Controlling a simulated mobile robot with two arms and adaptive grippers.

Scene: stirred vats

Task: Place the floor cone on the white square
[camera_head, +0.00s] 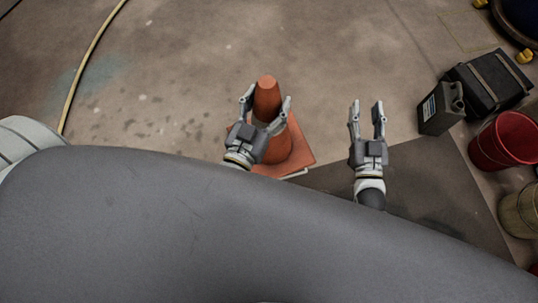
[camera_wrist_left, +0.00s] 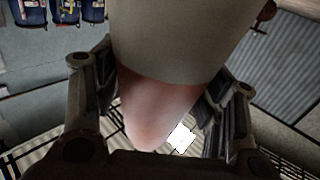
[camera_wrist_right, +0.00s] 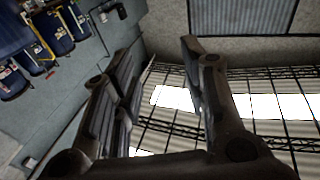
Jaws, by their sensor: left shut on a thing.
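The orange floor cone (camera_head: 267,92) stands upright, or close to it, near the middle of the head view, with its square base (camera_head: 300,153) showing to the right. My left gripper (camera_head: 265,102) has its fingers on both sides of the cone and is shut on it. In the left wrist view the cone (camera_wrist_left: 160,105) fills the space between the fingers, with its pale band large. I cannot tell whether the base touches the floor. My right gripper (camera_head: 366,106) is open and empty, right of the cone. I make out no clear white square on the floor.
A grey jerrycan (camera_head: 440,108), a black case (camera_head: 490,80), a red bucket (camera_head: 503,140) and another bucket (camera_head: 520,210) stand at the right. A yellow hose (camera_head: 88,55) runs along the left. A faint outlined patch (camera_head: 468,30) lies at the upper right. The floor ahead is clear.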

